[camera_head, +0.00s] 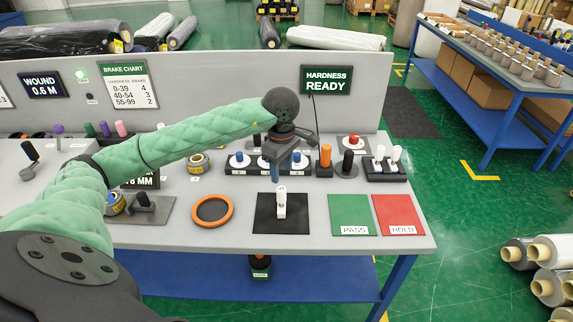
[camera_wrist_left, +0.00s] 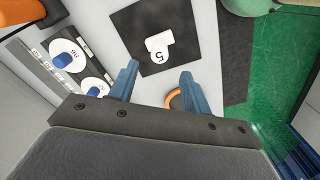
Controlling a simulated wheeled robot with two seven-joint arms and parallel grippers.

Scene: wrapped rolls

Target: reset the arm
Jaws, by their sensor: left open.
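My left arm reaches in from the left in the head view, and its gripper (camera_head: 275,172) hangs over the table, behind the black square mat. In the left wrist view the gripper's two blue fingers (camera_wrist_left: 160,82) are apart with nothing between them. A white piece (camera_head: 281,203) stands on the black mat (camera_head: 262,225), clear of the fingers. In the left wrist view the white piece (camera_wrist_left: 160,47) carries a 5, on the mat (camera_wrist_left: 130,22) beyond the fingertips. My right gripper is in neither view.
An orange ring (camera_head: 229,212) lies left of the mat. Green PASS (camera_head: 350,210) and red HOLD (camera_head: 396,210) pads lie to its right. Behind stand a rack of blue-knobbed white discs (camera_head: 238,162), an orange cylinder (camera_head: 325,157) and a panel with a HARDNESS READY sign (camera_head: 326,80).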

